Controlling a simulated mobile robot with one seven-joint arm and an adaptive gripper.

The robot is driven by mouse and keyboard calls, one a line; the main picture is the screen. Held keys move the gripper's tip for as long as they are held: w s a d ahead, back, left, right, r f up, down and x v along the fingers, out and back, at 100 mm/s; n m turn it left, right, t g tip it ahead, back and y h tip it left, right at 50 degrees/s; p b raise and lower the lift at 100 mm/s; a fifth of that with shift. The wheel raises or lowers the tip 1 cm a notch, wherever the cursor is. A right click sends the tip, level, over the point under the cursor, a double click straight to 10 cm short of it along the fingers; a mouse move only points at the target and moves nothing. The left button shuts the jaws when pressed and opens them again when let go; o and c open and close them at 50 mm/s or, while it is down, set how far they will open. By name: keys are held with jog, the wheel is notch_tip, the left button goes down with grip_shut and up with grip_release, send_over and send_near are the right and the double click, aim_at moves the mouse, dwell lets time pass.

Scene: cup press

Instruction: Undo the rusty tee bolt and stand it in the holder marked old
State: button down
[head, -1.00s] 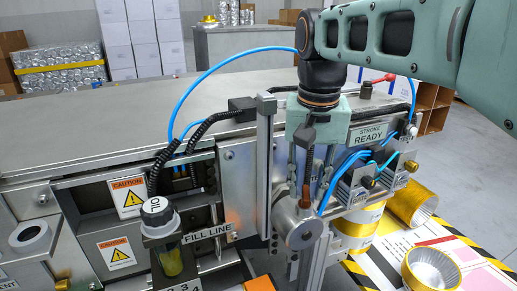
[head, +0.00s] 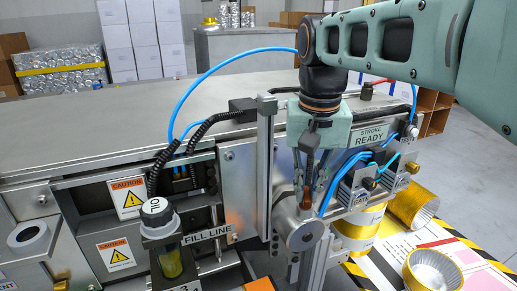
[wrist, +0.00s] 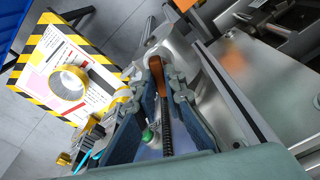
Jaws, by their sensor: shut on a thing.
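The rusty tee bolt (head: 307,190) shows as a rust-brown piece at the top of the round metal hub (head: 302,234) on the front of the machine. My gripper (head: 306,197) points down there, with its fingers around the brown piece. In the wrist view the brown piece (wrist: 155,76) lies between the fingertips of my gripper (wrist: 159,82), which is shut on it. A dark ribbed length runs from it back between the fingers. The bolt's lower end is hidden. I cannot read any holder marked old.
An orange block (head: 260,284) is cut off by the bottom edge. Blue hoses (head: 345,172) and small valves crowd the right of my gripper. A gold-rimmed cup (head: 432,270) sits at the right.

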jog(key=n, duration=0.5)
jog(key=shift+y+p, duration=0.3)
jog(key=shift+p, duration=0.05)
